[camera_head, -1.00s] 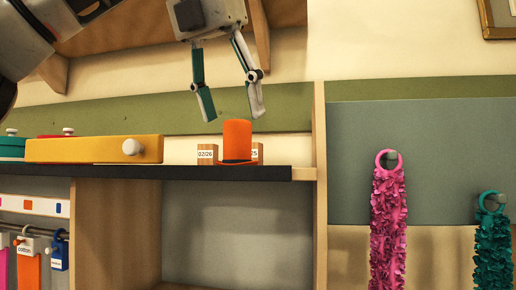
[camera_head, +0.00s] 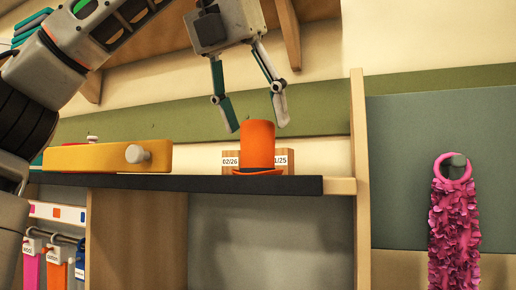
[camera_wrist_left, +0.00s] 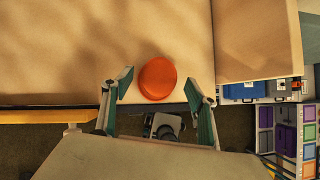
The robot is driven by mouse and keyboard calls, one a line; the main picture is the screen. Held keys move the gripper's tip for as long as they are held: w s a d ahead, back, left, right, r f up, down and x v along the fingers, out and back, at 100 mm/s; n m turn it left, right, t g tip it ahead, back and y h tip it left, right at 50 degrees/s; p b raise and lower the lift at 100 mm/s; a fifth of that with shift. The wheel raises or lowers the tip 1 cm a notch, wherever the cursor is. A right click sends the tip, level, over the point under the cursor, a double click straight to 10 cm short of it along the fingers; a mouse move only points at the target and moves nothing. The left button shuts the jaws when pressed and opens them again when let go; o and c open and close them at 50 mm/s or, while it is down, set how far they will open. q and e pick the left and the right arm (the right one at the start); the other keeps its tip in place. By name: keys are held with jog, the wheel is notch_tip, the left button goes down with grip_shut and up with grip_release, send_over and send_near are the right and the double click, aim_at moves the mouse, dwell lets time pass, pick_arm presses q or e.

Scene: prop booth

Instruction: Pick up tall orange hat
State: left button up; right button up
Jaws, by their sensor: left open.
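The tall orange hat (camera_head: 258,150) stands upright on the dark-edged shelf (camera_head: 200,183), its brim at the bottom. My left gripper (camera_head: 258,128) is open and empty, pointing down from above. In the head view its fingertips appear on either side of the top of the hat's crown. In the left wrist view the hat's round top (camera_wrist_left: 157,78) lies between the tips of the two spread fingers (camera_wrist_left: 158,82). Whether a finger touches the hat cannot be told. My right gripper is not in view.
Wooden date blocks (camera_head: 230,161) stand close behind the hat. A yellow box with a round knob (camera_head: 108,157) lies on the shelf to its left. An upright wooden panel (camera_head: 359,170) rises to the right. A pink ruffled garland (camera_head: 453,235) hangs beyond it.

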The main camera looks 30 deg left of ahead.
aim_at(258, 129)
pick_arm(q)
jog(key=x, duration=0.3)
jog(key=shift+w+a, duration=0.1)
jog(key=shift+a, duration=0.05)
jog(key=shift+r, duration=0.1)
jog(key=shift+c, duration=1.2)
jog(key=c, duration=0.7)
jog(key=shift+r, duration=0.1)
notch_tip(258, 129, up, 5)
jog(key=shift+r, duration=2.35)
